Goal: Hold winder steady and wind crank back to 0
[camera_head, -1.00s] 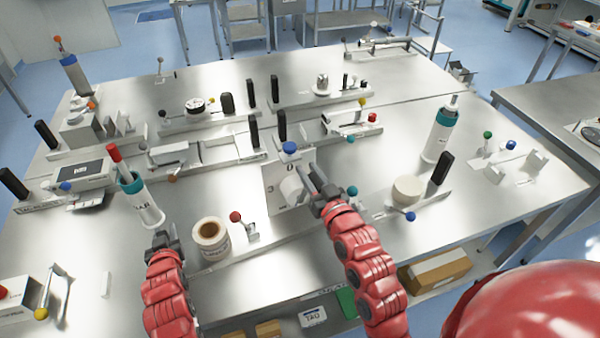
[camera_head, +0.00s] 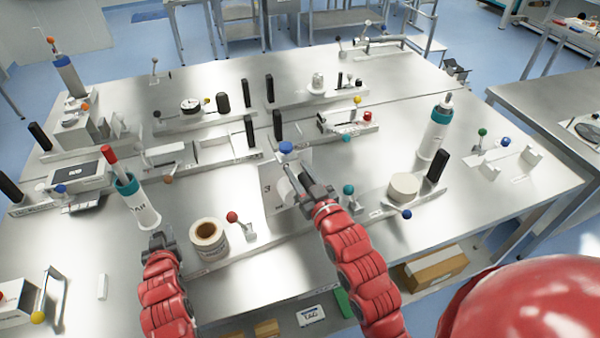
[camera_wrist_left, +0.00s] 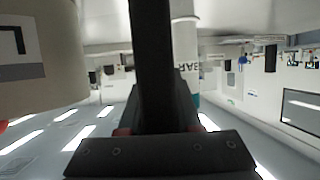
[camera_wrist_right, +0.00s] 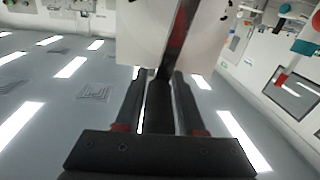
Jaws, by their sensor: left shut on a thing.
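The winder stands at the front of the table, with a white plate marked 3 (camera_head: 267,188), a pale drum (camera_head: 285,188) and a metal crank bar (camera_head: 292,176). The bar crosses the plate's upper part, and the 0 is hidden. My right gripper (camera_head: 316,193) is at the bar's near end. In the right wrist view its fingers stand apart around a dark grip (camera_wrist_right: 158,105), with light gaps on both sides. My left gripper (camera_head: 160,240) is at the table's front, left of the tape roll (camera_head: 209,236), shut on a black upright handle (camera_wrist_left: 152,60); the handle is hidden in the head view.
A teal-topped bottle (camera_head: 137,200) stands just behind my left gripper. A red-knobbed lever (camera_head: 240,223) stands between roll and plate. A blue knob (camera_head: 286,147) is behind the plate; a teal-knobbed lever (camera_head: 348,192) and a white puck (camera_head: 403,186) are to the right.

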